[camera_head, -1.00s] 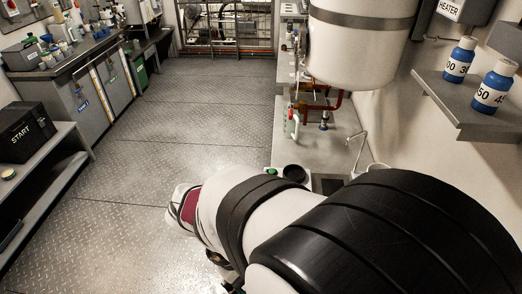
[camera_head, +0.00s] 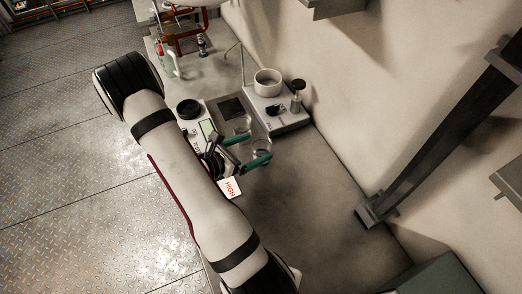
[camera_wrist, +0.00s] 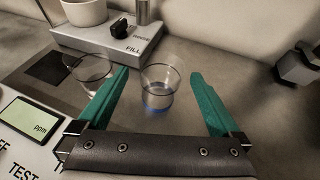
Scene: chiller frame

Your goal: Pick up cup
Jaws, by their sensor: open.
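A clear glass cup (camera_wrist: 158,92) with a blue tint at its base stands upright between the spread teal fingers of my gripper (camera_wrist: 160,74) in the wrist view. The fingers are open, with visible gaps on both sides of it. A second clear cup (camera_wrist: 90,72) stands to the left, partly behind the left finger. In the head view my gripper (camera_head: 260,146) reaches over the counter beside the cups, which are faint and hard to separate there. A white round vessel (camera_head: 267,82) sits on a grey device behind.
The FILL device (camera_wrist: 115,40) with a black knob stands behind the cups. A panel with a display (camera_wrist: 30,118) lies at the left. A HIGH card (camera_head: 230,187) lies near my gripper. A dark post (camera_head: 440,125) stands at right. The counter (camera_head: 290,205) in front is bare.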

